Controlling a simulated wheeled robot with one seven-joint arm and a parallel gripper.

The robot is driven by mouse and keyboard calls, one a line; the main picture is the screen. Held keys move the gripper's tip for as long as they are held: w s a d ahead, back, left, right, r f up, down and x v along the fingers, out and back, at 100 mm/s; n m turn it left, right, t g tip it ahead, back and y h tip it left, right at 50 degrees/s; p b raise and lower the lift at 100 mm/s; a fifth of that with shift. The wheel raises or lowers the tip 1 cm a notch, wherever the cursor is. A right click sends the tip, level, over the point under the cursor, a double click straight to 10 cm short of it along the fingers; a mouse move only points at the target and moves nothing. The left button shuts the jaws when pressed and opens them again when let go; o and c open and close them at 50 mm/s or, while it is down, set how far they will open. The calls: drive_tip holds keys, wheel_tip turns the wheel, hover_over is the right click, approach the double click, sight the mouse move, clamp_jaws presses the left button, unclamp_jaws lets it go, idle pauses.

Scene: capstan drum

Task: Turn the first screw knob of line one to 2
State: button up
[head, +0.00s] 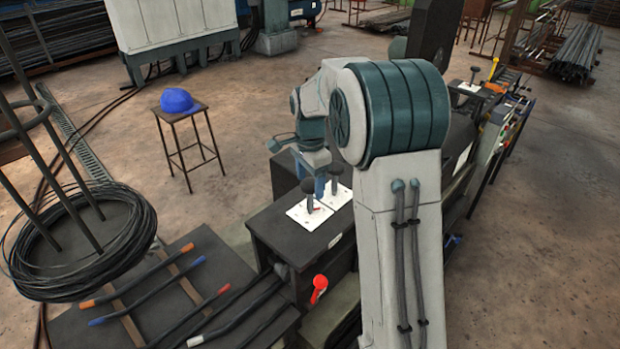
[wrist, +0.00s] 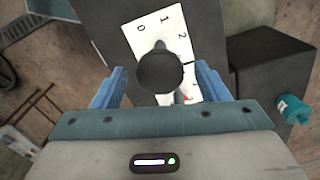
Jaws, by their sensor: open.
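A dark round screw knob (wrist: 160,72) stands on a white dial plate (wrist: 168,28) in the wrist view. The plate shows 0, 1 and 2; its lower part is partly hidden. A small red mark (wrist: 187,98) shows beside the right finger. My gripper (wrist: 157,82) is open, with one blue finger on each side of the knob and no clear contact. In the head view two dark knobs, a nearer one (head: 308,188) and a farther one (head: 336,171), stand on white plates. A blue finger of my gripper (head: 320,187) shows between them; I cannot tell which knob it straddles.
The plates sit on a dark cabinet (head: 278,230) with a red-knobbed lever (head: 320,283) on its front. A dark table (head: 215,262) with bars and a wire coil (head: 80,245) is at left. A stool (head: 180,108) holds a blue cap (head: 178,100). Open floor surrounds the stool.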

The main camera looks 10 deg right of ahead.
drive_tip(key=c, duration=1)
